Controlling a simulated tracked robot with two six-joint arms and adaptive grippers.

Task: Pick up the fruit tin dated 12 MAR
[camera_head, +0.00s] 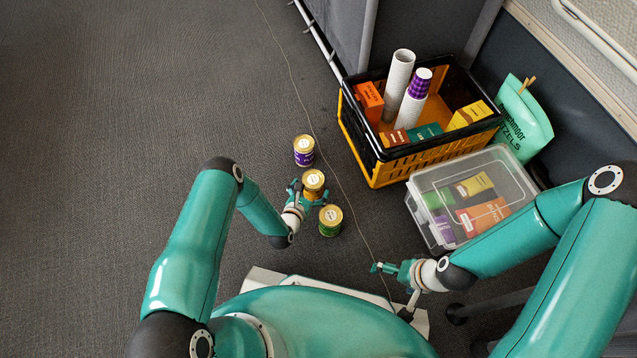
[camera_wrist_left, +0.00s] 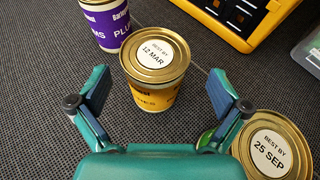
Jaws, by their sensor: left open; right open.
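The fruit tin with the 12 MAR lid label (camera_wrist_left: 157,52) is gold-lidded with a yellow wrapper and stands upright on the floor. In the head view this tin (camera_head: 313,179) is the middle one of three. My left gripper (camera_head: 307,193) is open at its near side, with one finger to each side. In the left wrist view the open fingers (camera_wrist_left: 158,88) show left and right of the tin's lower part, not visibly touching it. A purple plum tin (camera_wrist_left: 108,24) stands behind it. A green tin dated 25 SEP (camera_wrist_left: 270,147) stands close by the right finger. My right gripper (camera_head: 391,289) is open and empty.
A yellow-black crate (camera_head: 378,172) with boxes and tubes stands to the right. A clear lidded box (camera_head: 425,205) with packets is in front of it, with a green pretzel bag (camera_head: 523,118) behind. A thin cable (camera_head: 300,95) crosses the carpet. The left floor is clear.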

